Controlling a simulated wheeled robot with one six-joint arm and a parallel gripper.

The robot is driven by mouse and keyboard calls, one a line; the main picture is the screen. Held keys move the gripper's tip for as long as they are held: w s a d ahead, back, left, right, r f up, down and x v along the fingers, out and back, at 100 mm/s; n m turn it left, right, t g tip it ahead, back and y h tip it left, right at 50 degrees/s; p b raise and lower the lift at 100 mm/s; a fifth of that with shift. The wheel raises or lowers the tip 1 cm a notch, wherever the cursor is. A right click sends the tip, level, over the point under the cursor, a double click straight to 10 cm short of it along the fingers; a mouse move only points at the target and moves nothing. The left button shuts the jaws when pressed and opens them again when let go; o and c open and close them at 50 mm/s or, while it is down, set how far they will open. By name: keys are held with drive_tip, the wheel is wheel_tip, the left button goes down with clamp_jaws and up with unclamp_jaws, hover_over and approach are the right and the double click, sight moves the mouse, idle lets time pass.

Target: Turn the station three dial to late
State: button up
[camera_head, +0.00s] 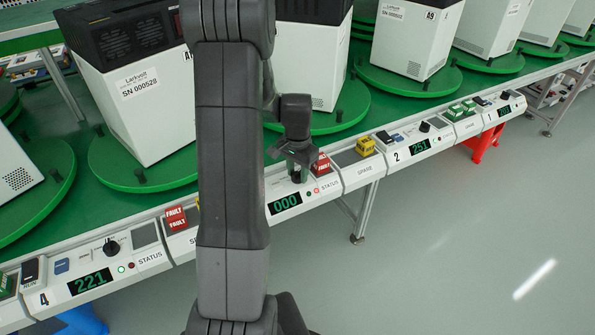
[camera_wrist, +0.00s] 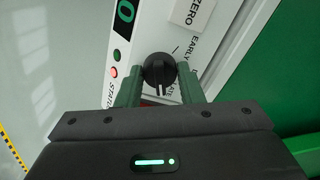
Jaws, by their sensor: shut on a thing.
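My gripper (camera_head: 297,163) is over the station three panel, between the panels marked 2 and 4. In the wrist view my gripper (camera_wrist: 159,82) has its green fingers on both sides of the black dial (camera_wrist: 157,66), shut on it. A white mark on the dial points down the picture, toward my gripper. The EARLY label (camera_wrist: 194,43) is up and right of the dial. The LATE label (camera_wrist: 179,104) is lower right, partly hidden by a finger. The station three display (camera_head: 285,203) reads 000. The red status light (camera_head: 316,190) beside it looks lit.
A red block (camera_head: 321,163) stands close right of my gripper, and a yellow block (camera_head: 365,146) on the SPARE pad farther right. White machines (camera_head: 310,70) on green turntables stand behind the panels. The grey floor in front is open.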

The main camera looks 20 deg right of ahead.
sight(298, 172)
drive_tip(key=shift+m, duration=0.5)
drive_tip(key=o, duration=1)
drive_tip(key=shift+r, duration=0.15)
wheel_tip(298, 172, up, 14)
drive_tip(key=p, duration=0.1)
drive_tip(key=shift+f, duration=0.2)
drive_tip(key=shift+f, duration=0.1)
wheel_tip(298, 172, down, 14)
drive_tip(key=shift+r+b, duration=0.15)
drive_tip(key=shift+b, duration=0.35)
